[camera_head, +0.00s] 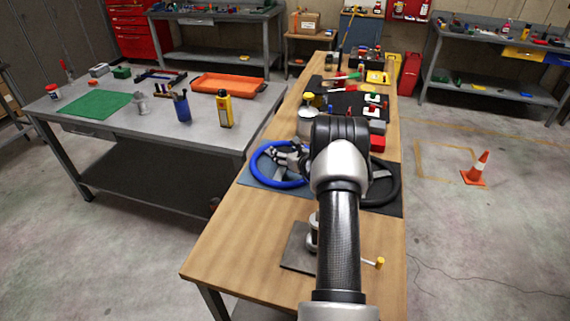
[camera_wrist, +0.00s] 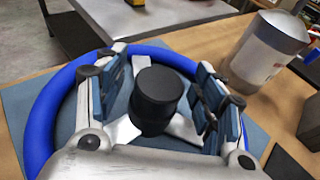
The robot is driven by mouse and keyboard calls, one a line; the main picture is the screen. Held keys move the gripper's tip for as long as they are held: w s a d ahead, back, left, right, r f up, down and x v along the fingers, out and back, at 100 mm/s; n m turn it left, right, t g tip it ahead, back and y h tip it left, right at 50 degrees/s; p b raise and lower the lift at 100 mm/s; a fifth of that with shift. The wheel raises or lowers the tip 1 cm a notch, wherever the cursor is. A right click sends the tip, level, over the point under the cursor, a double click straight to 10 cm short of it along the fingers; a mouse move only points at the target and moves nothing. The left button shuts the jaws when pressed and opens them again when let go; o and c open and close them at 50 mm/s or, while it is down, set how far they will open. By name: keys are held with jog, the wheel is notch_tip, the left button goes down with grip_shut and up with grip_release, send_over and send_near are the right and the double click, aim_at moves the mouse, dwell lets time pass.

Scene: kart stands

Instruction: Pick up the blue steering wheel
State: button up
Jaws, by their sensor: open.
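The blue steering wheel (camera_head: 261,175) lies flat on a blue-grey mat (camera_head: 257,168) on the wooden bench, left of my arm. In the wrist view its blue rim (camera_wrist: 44,113) curves around the left, far and right sides, with silver spokes and a black hub (camera_wrist: 157,92) in the middle. My gripper (camera_wrist: 158,98) is open, its two fingers on either side of the hub, above the wheel. I cannot tell whether they touch it. In the head view my gripper (camera_head: 289,157) shows over the wheel, partly hidden by my arm.
A black steering wheel (camera_head: 387,190) lies to the right, partly behind my arm. A metal canister (camera_wrist: 262,55) stands just beyond the blue wheel. Tools and a dark mat (camera_head: 345,104) fill the far bench. The near left wood (camera_head: 235,235) is clear.

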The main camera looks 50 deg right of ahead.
jog(key=shift+c, duration=0.3)
grip_shut()
dwell(0.6)
jog(key=shift+r, duration=0.2)
